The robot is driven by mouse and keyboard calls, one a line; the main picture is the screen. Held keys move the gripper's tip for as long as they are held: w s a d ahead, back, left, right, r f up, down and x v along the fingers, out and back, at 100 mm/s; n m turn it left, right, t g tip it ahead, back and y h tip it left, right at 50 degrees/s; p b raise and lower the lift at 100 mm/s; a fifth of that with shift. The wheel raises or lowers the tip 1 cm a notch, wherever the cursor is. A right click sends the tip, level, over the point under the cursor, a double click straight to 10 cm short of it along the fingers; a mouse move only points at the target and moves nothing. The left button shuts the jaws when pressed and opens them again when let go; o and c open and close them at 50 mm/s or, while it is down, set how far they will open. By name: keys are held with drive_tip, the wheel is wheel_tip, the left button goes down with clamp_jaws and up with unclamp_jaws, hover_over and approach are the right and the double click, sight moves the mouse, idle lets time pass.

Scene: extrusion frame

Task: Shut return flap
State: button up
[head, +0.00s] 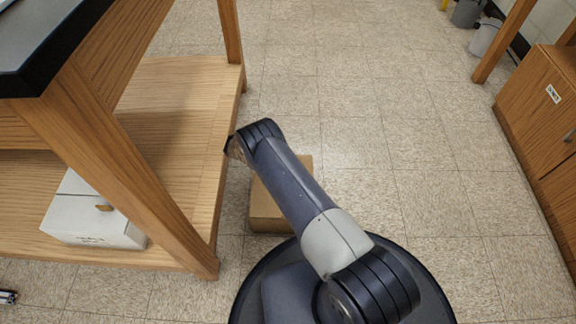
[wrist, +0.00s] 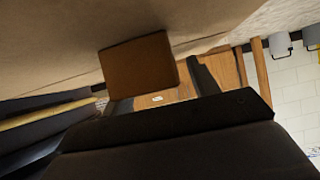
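In the wrist view a flat brown flap (wrist: 138,66) stands out at an angle beside a broad tan surface (wrist: 60,45), which looks like cardboard. A tan cardboard box (head: 268,208) sits on the floor in the head view, partly hidden behind my arm. I cannot tell for certain that the tan surface is this box. My gripper (wrist: 160,88) shows two dark fingers set apart, with the flap close by and covering the upper part of the left one. Nothing is visibly held. In the head view the fingertips are hidden behind the arm's end. I cannot tell whether they touch the flap.
A wooden workbench (head: 130,180) stands at the left, its post and lower shelf close to my arm. A white box (head: 85,222) with a small brown tab sits on that shelf. A wooden cabinet (head: 540,120) stands at the right.

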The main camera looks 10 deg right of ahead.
drive_tip(key=p+v, duration=0.1)
drive_tip(key=v, duration=1)
drive_tip(key=shift+d, duration=0.1)
drive_tip(key=b+x, duration=0.1)
drive_tip(key=x, duration=0.9)
drive_tip(key=shift+s+d+f, duration=0.1)
drive_tip(key=shift+d+f, duration=0.1)
drive_tip(key=shift+d, duration=0.05)
drive_tip(key=shift+d+r, duration=0.1)
